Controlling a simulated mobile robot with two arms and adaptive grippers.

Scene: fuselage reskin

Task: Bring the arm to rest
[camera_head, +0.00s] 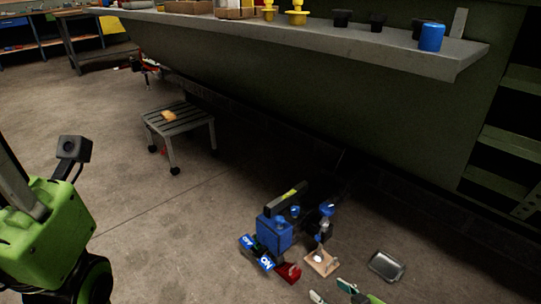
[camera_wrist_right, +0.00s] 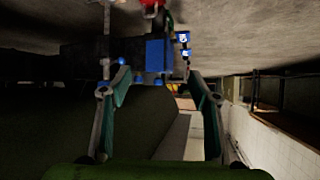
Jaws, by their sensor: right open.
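My right gripper (camera_head: 332,292) shows only by its green and pale fingertips at the bottom edge of the head view. In the right wrist view its two teal fingers (camera_wrist_right: 160,82) stand wide apart with nothing held between them. A blue and black unit (camera_head: 274,234) with ON and OFF labels lies beyond the fingers in the head view. Blue parts also show past the fingertips in the wrist view. My left arm (camera_head: 45,225) is green and comes in at the left edge; its gripper is out of view.
A grey shelf (camera_head: 460,58) along a dark green hull holds a blue cylinder (camera_head: 431,37), black cups and yellow pieces. A small wheeled stool (camera_head: 181,123) stands on the floor. A metal tray (camera_head: 387,266) lies at lower right. Floor at left centre is clear.

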